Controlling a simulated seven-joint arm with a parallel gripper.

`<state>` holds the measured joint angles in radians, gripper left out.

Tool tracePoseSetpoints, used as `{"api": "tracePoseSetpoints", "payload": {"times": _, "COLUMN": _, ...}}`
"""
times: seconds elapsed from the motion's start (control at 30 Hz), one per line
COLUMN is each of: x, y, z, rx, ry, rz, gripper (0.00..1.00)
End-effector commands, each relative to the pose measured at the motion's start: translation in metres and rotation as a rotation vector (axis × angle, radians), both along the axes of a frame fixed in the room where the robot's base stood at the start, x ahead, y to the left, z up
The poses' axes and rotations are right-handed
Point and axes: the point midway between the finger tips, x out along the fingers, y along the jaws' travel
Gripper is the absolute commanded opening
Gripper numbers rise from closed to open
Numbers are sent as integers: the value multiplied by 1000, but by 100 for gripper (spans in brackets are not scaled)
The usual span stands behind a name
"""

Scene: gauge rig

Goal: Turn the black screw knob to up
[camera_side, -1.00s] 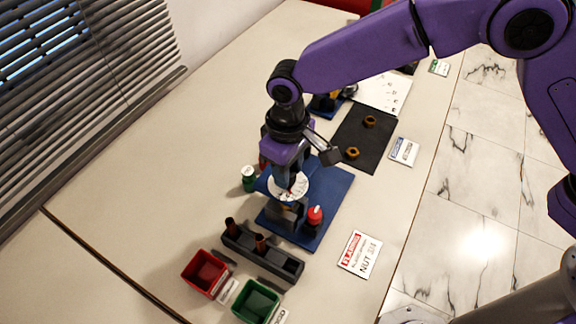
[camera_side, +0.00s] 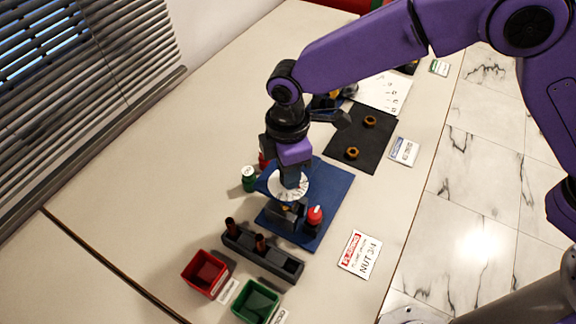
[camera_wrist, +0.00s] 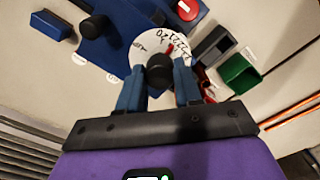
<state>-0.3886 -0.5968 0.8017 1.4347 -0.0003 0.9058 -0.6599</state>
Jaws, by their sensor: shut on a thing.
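The black screw knob (camera_wrist: 159,70) stands between the two blue fingers of my gripper (camera_wrist: 158,76) in the wrist view, and they are shut on it. Behind it is a white round dial (camera_wrist: 142,44) with printed marks, partly hidden by the knob and fingers. A red pointer (camera_wrist: 170,48) shows just above the knob. In the side view my gripper (camera_side: 290,178) points down over the white dial (camera_side: 302,190), and the knob is hidden there. The dial sits above a blue base plate (camera_side: 338,190).
A red-capped part (camera_side: 315,216) stands on the plate near the dial. A green cylinder (camera_side: 249,180) is to its left. A grey rack (camera_side: 285,266), a red bin (camera_side: 204,272) and a green bin (camera_side: 256,301) lie in front. A dark mat (camera_side: 375,140) with brass nuts lies behind.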

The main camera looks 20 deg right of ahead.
Motion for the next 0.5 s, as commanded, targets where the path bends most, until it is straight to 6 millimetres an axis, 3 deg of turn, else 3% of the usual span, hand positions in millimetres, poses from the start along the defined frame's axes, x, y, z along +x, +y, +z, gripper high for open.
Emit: {"api": "tracePoseSetpoints", "payload": {"times": 0.5, "x": 0, "y": 1, "z": 1, "rx": 3, "ry": -2, "rz": 490, "gripper": 4}}
